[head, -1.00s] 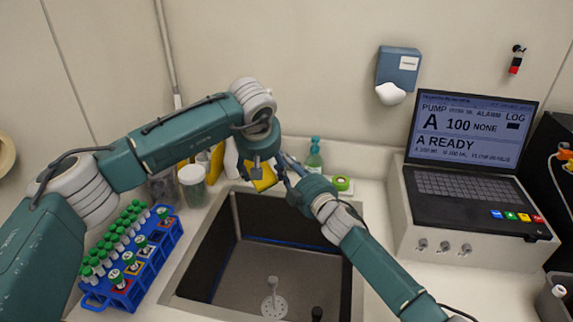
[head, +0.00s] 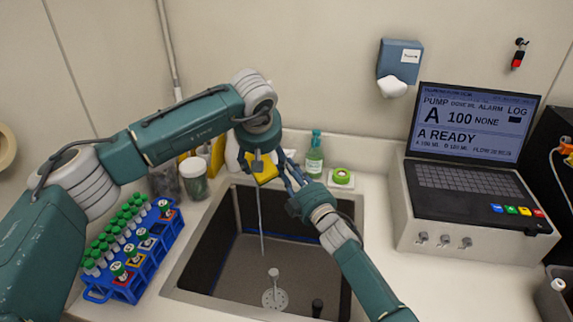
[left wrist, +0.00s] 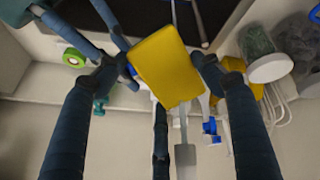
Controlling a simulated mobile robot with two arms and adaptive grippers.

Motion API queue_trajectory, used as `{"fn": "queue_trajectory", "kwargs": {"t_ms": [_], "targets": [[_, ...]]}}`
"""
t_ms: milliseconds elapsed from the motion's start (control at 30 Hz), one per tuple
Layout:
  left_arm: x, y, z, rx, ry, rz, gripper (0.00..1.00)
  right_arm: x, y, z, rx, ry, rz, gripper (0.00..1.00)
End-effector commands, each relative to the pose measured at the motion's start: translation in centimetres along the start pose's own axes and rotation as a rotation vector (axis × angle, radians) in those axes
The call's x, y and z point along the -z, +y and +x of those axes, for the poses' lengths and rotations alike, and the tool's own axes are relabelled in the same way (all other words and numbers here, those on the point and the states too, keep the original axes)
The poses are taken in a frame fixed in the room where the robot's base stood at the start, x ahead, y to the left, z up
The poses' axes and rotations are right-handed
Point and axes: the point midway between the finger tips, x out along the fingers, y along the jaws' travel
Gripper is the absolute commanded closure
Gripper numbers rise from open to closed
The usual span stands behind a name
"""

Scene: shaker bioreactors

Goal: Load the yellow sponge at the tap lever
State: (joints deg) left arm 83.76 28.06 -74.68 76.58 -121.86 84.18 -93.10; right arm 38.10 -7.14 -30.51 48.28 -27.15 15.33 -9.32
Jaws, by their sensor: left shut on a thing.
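The yellow sponge (head: 264,168) is held by my left gripper (head: 262,160) above the back of the sink. In the left wrist view the sponge (left wrist: 168,65) sits between both fingers of my left gripper (left wrist: 163,68). My right gripper (head: 290,175) is just right of the sponge; its fingers reach close to the sponge's side. I cannot tell whether they touch it or how wide they are. A thin grey rod or stream (head: 261,225) shows below the sponge. The tap lever is not clearly seen; a grey flat piece (left wrist: 185,155) shows beyond the sponge in the left wrist view.
The dark sink (head: 225,255) lies below both grippers. A blue rack (head: 130,285) of green-capped tubes stands left. A jar (head: 194,180), green bottle (head: 314,155) and green tape roll (head: 341,177) stand around the sink. A laptop (head: 470,185) is at right.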

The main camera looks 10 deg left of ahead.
Motion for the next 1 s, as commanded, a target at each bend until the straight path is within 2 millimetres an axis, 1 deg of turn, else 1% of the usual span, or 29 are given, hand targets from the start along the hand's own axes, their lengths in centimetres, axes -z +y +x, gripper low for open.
{"fn": "queue_trajectory", "kwargs": {"t_ms": [67, 100, 133, 167, 433, 567, 667, 767, 1000], "targets": [[0.0, 0.0, 0.0, 0.000, 0.000, 0.000, 0.54, -0.2, -0.1, -0.1, 0.001, -0.004, 0.000, 1.00], [0.0, 0.0, 0.0, 0.000, 0.000, 0.000, 0.54, -0.2, -0.1, -0.1, 0.002, -0.004, 0.000, 0.74], [0.0, 0.0, 0.0, 0.000, 0.000, 0.000, 0.54, -0.2, -0.1, -0.1, 0.002, -0.004, 0.000, 0.68], [0.0, 0.0, 0.0, 0.000, 0.000, 0.000, 0.54, -0.2, -0.1, -0.1, 0.002, -0.004, 0.000, 0.64], [0.0, 0.0, 0.0, 0.000, 0.000, 0.000, 0.54, -0.1, 0.0, -0.1, 0.001, -0.003, 0.001, 0.64], [0.0, 0.0, 0.0, 0.000, 0.000, 0.000, 0.54, -0.2, 0.0, -0.6, 0.001, -0.004, 0.001, 0.64], [0.0, 0.0, 0.0, 0.000, 0.000, 0.000, 0.54, -0.3, 0.0, -1.6, 0.001, -0.005, -0.001, 0.64], [0.0, 0.0, 0.0, 0.000, 0.000, 0.000, 0.54, -0.2, -0.2, -3.2, 0.003, -0.004, 0.001, 0.64], [0.0, 0.0, 0.0, 0.000, 0.000, 0.000, 0.54, -0.3, -0.1, -8.3, 0.003, -0.004, 0.001, 0.64]]}}
